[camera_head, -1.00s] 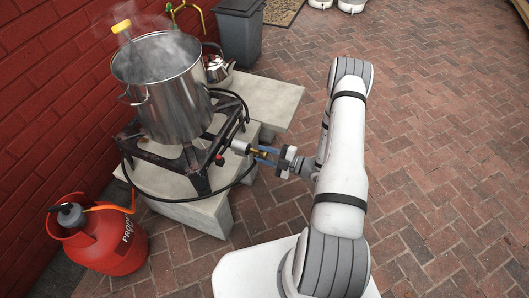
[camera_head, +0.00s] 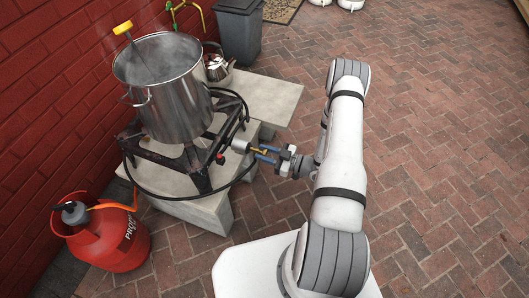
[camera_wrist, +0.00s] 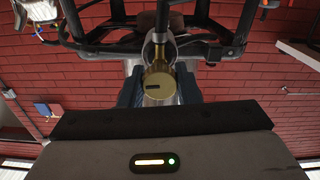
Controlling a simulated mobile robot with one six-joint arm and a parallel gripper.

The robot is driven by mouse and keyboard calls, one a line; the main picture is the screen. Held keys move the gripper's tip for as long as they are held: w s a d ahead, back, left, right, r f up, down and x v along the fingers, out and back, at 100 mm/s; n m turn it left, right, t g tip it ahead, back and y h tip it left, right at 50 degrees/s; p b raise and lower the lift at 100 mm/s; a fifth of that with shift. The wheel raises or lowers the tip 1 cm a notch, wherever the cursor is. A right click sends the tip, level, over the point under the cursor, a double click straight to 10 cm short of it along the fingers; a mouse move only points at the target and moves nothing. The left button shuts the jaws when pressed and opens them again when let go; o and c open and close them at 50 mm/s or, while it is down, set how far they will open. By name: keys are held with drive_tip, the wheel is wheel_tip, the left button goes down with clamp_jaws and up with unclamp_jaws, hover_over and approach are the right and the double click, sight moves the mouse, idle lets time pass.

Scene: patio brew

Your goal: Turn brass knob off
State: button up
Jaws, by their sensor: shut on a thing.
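The brass knob (camera_wrist: 159,88) faces the wrist camera as a round brass disc with a small dark mark. In the head view the brass knob (camera_head: 257,151) sticks out at the right side of the black burner stand (camera_head: 196,172), by a silver cylindrical fitting (camera_head: 240,146). My gripper (camera_head: 264,154) has its blue fingers on both sides of the knob and is shut on it. The fingers also show left and right of the knob in the wrist view. No flame can be made out under the pot.
A steel pot (camera_head: 177,105) with a yellow-handled tool stands on the burner. A kettle (camera_head: 217,68) is behind it. A red gas bottle (camera_head: 112,238) stands at lower left, and a black hose (camera_head: 150,192) loops below the burner. Brick paving at right is clear.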

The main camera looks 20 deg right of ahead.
drive_tip(key=shift+m, duration=0.5)
drive_tip(key=o, duration=1)
drive_tip(key=shift+v, duration=3.95)
